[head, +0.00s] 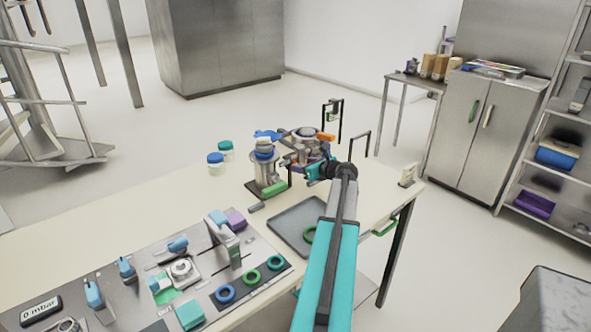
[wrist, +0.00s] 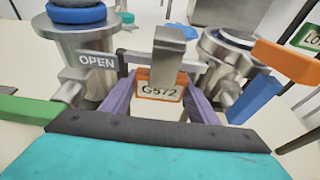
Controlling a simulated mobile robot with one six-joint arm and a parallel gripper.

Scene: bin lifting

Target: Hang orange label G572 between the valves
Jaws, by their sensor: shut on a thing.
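The orange label G572 (wrist: 160,85) sits between the purple fingers of my gripper (wrist: 160,103), which is shut on it, and its lettering faces the wrist camera. A grey bar runs behind the label's top, with a grey upright block (wrist: 174,45) above it. I cannot tell whether the label hangs on the bar. A plate reading OPEN (wrist: 97,61) is at the bar's left. The left metal valve unit with blue rings (wrist: 80,45) and the right metal unit (wrist: 232,60) flank the label. In the head view my gripper (head: 314,170) is at these units, and the label is not distinguishable.
A green handle (wrist: 22,108) is low left, and an orange handle (wrist: 288,60) with a blue part juts in at right. On the table are a grey tray (head: 290,237), blue- and green-lidded jars (head: 216,167) and a tool board (head: 215,250). The table's left back is clear.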

